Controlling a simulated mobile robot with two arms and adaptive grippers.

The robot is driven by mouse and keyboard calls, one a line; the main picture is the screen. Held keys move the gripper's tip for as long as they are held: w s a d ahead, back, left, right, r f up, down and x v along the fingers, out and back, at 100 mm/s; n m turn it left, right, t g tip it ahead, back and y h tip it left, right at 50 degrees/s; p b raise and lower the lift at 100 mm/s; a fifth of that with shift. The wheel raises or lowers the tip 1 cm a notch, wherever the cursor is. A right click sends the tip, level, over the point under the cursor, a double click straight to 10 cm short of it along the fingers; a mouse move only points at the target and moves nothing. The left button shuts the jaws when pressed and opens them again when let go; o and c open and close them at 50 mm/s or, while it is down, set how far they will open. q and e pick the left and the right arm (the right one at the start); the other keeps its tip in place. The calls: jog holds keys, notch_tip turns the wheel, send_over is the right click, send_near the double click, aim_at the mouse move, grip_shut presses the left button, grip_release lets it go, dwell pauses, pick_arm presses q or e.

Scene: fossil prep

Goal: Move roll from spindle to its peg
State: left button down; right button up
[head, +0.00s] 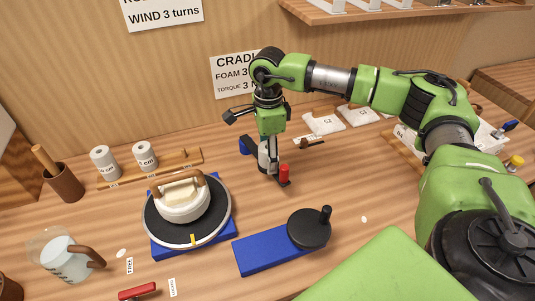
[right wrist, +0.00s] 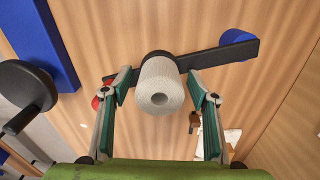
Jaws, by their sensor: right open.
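In the right wrist view, a pale grey-white roll (right wrist: 163,88) with a hole in its end stands on a black bar (right wrist: 235,55), seen end-on. The spindle inside it cannot be made out. My right gripper (right wrist: 159,78) is open, with one teal-padded finger on each side of the roll and a gap visible at each side. In the head view my right gripper (head: 268,165) points down over the roll, which it mostly hides. A wooden rack (head: 122,180) at the back left carries two white rolls (head: 104,161). My left gripper is not in view.
A turntable (head: 155,226) with a white, brown-handled piece stands left of my right gripper. A blue base (head: 262,257) with a black crank wheel (head: 309,228) lies in front. A red knob (head: 284,171) stands close beside my gripper. A jug (head: 65,258) is at front left.

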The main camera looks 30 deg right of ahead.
grip_shut()
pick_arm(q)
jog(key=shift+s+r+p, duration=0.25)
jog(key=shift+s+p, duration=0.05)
pick_arm(e)
jog(key=shift+r, duration=0.65)
